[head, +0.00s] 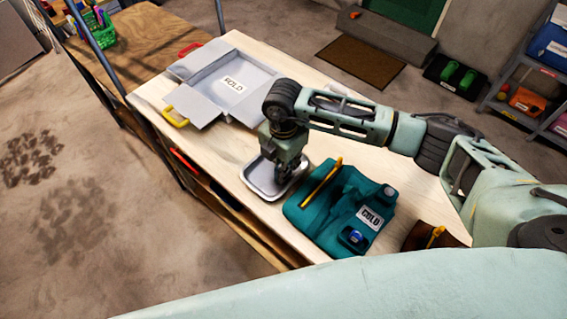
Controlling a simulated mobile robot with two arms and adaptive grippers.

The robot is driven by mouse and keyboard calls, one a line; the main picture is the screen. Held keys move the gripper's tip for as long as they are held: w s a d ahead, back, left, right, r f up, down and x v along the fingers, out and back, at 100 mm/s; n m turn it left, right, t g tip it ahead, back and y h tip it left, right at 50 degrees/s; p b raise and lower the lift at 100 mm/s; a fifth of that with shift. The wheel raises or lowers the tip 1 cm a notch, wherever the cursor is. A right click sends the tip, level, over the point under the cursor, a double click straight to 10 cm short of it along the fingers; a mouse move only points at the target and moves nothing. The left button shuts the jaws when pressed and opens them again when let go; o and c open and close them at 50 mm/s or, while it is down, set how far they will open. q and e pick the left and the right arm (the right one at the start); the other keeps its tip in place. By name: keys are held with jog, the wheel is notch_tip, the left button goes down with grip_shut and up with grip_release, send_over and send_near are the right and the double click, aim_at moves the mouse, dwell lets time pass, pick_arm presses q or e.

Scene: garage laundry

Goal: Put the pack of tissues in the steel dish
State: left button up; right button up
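The steel dish (254,184) is a shallow rounded metal tray on the pale wooden table. My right gripper (285,178) comes in from the right and points down over the dish's right part, covering some of it. Its fingertips are small and dark against the dish, so I cannot tell whether they are open, shut or holding something. I cannot pick out the pack of tissues with certainty; the gripper and arm hide part of the dish and table. My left gripper is not in view.
A teal folded item (325,228) marked "COLD" lies right of the dish, with a yellow tool (321,182) and a blue-capped object (352,237) on it. The table's (215,150) front-left stretch is clear.

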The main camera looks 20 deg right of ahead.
jog(key=shift+f, duration=0.2)
jog(key=o, duration=0.9)
jog(key=shift+c, duration=0.2)
jog(key=shift+r, duration=0.1)
jog(key=shift+r, duration=0.1)
jog(key=shift+r, duration=0.25)
notch_tip(320, 180, up, 12)
jog(key=b, duration=0.3)
jog(key=shift+f, duration=0.2)
